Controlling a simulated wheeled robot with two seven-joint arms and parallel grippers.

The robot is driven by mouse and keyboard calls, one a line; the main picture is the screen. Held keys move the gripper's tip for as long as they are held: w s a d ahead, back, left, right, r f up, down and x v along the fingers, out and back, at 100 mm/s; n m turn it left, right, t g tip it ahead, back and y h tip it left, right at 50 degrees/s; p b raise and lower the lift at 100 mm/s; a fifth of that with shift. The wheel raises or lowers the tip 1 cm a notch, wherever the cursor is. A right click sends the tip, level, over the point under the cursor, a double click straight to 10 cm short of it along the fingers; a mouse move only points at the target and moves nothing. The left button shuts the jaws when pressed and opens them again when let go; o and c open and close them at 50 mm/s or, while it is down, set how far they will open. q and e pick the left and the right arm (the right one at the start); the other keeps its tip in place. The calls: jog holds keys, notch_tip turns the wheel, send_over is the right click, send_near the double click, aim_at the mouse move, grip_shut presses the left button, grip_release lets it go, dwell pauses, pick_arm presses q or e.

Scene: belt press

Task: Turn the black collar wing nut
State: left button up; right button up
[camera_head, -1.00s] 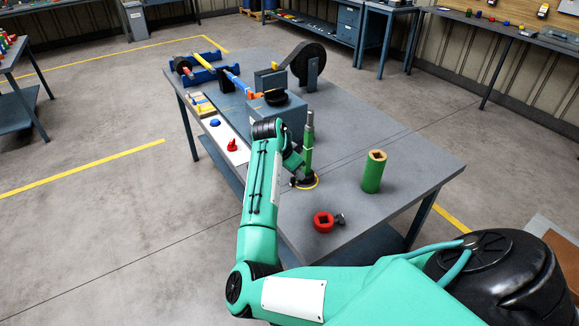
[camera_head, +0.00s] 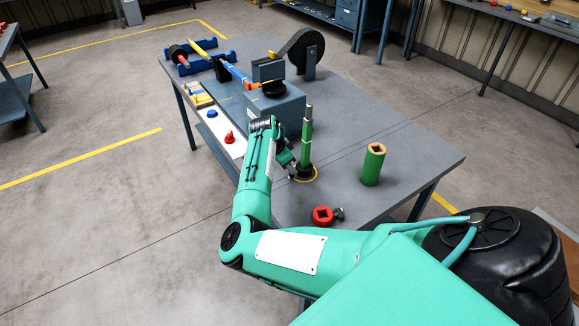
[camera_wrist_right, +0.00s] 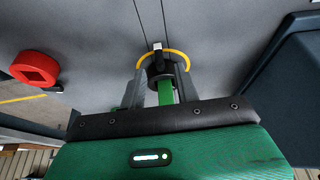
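The black collar (camera_head: 304,173) sits low on an upright green post (camera_head: 307,140) with a grey top, inside a yellow ring on the workbench. In the right wrist view the black collar (camera_wrist_right: 160,66) lies straight ahead, with the green post (camera_wrist_right: 165,95) below it. A small pale-and-black piece (camera_wrist_right: 157,46) shows at the collar's far side; I cannot tell if it is the wing nut. My right gripper (camera_wrist_right: 162,76) has its fingers apart, one on each side of the collar; contact is unclear. In the head view it (camera_head: 290,163) is left of the post, partly hidden. My left gripper is out of view.
A red collar (camera_head: 322,215) with a dark side knob lies near the bench's front edge. A green cylinder (camera_head: 373,165) stands to the right. A grey-blue block (camera_head: 276,110) stands behind the post. The bench's right side (camera_head: 425,150) is clear.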

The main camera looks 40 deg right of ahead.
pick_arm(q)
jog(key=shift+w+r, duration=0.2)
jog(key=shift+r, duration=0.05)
pick_arm(e)
jog(key=shift+x, duration=1.5)
jog(key=shift+c, duration=0.4)
grip_shut()
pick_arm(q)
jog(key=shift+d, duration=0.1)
